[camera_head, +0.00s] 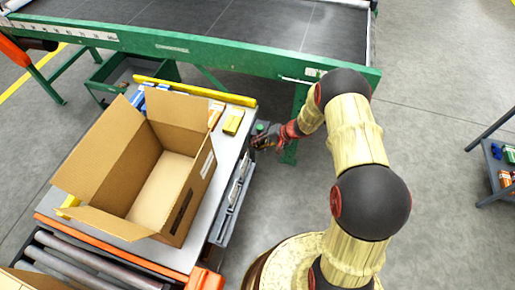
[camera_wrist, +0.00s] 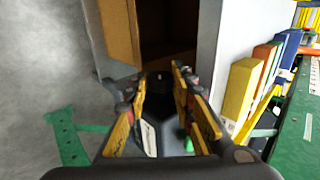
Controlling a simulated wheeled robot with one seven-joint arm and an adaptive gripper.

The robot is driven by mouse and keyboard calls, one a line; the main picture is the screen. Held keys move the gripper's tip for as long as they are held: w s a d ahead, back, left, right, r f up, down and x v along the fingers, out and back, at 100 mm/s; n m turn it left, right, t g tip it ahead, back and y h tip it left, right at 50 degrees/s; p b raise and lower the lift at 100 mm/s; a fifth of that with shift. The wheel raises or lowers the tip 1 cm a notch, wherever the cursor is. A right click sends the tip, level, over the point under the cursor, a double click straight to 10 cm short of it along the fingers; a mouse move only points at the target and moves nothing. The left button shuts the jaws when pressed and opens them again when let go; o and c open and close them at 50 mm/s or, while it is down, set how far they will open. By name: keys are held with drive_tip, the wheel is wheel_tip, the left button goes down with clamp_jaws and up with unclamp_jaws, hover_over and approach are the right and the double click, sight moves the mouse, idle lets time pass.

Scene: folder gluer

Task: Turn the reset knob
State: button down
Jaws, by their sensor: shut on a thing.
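My gripper (camera_head: 268,138) is at the right edge of the table, beside a small dark control box with a green button (camera_head: 262,127). In the wrist view its two yellow-and-black fingers (camera_wrist: 160,82) stand a little apart, with the green button (camera_wrist: 189,146) low between them. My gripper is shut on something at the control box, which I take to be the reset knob. The knob itself is hidden by the fingers and dark shadow, so its angle cannot be told.
An open cardboard box (camera_head: 190,178) stands on the grey table (camera_head: 225,150) left of my gripper. Yellow, orange and blue cartons (camera_wrist: 240,92) stand near it. A green-framed conveyor (camera_head: 230,60) runs behind. Rollers (camera_head: 85,262) lie front left. A shelf (camera_head: 490,165) stands far right; floor between is clear.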

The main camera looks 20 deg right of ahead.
drive_tip(key=t+y, duration=0.2)
drive_tip(key=y, duration=0.2)
drive_tip(key=f+t+y, duration=0.1)
drive_tip(key=t+y, duration=0.2)
drive_tip(key=shift+s+d+f+y, duration=0.2)
drive_tip(key=shift+y, duration=0.5)
drive_tip(key=c, duration=1.8)
unclamp_jaws()
drive_tip(key=shift+d, duration=0.15)
drive_tip(key=v, duration=1.1)
drive_tip(key=shift+s+d, duration=0.25)
drive_tip(key=shift+d, duration=0.05)
